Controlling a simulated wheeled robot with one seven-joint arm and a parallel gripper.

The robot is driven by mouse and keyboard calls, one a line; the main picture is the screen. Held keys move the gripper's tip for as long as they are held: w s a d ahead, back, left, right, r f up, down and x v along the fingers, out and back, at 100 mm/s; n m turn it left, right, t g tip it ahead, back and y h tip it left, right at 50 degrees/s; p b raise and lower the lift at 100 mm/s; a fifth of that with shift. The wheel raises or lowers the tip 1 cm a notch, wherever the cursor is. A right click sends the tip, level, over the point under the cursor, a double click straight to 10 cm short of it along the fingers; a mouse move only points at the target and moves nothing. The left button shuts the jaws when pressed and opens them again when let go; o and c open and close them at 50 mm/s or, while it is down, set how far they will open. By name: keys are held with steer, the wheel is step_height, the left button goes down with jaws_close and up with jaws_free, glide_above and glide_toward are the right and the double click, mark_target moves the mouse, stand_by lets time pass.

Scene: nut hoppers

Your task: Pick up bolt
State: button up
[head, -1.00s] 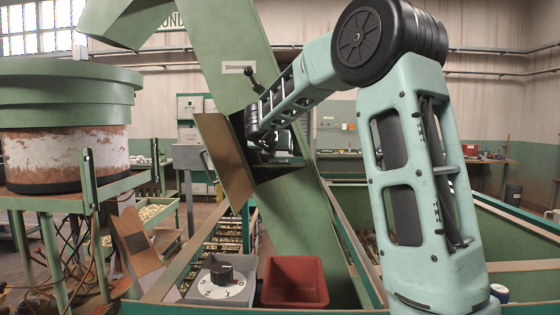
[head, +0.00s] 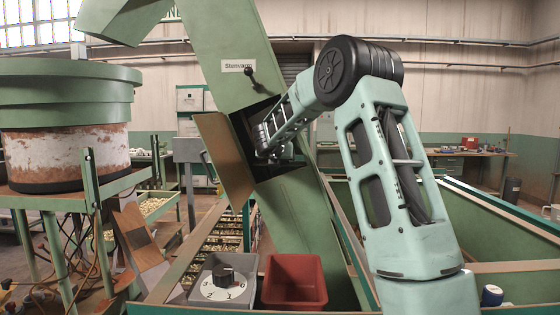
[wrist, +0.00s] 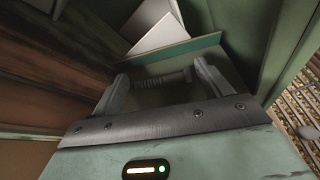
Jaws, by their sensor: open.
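The bolt (wrist: 160,82) is a grey threaded piece in the wrist view, lying inside the green elevator housing. My gripper (wrist: 162,72) is open, with one finger to the left and one to the right of the bolt. I cannot tell whether either finger touches it. In the head view my gripper (head: 268,150) reaches into the dark opening of the sloping green housing (head: 225,75). The bolt cannot be made out in the head view.
A brown hatch door (head: 222,160) stands open left of the opening. A red bin (head: 294,282) and a grey dial box (head: 222,281) stand below. A green bowl feeder (head: 68,100) is at left. In the wrist view, housing walls are close around my gripper.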

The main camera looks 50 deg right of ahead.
steer(key=c, duration=0.8)
steer(key=shift+r, duration=0.1)
steer(key=shift+s+a+r, duration=0.15)
steer(key=shift+a+r, duration=0.05)
steer(key=shift+r, duration=0.35)
step_height(320, 180, up, 6)
steer(key=p, duration=0.5)
steer(key=s+a+b, duration=0.2)
steer(key=s+a, duration=0.2)
steer(key=a, duration=0.1)
steer(key=s+a+b, duration=0.2)
steer(key=s+a, duration=0.2)
steer(key=a, duration=0.1)
steer(key=s+a+b, duration=0.2)
steer(key=s+a, duration=0.2)
steer(key=a, duration=0.1)
steer(key=shift+s+f, duration=0.1)
steer(key=shift+s, duration=0.3)
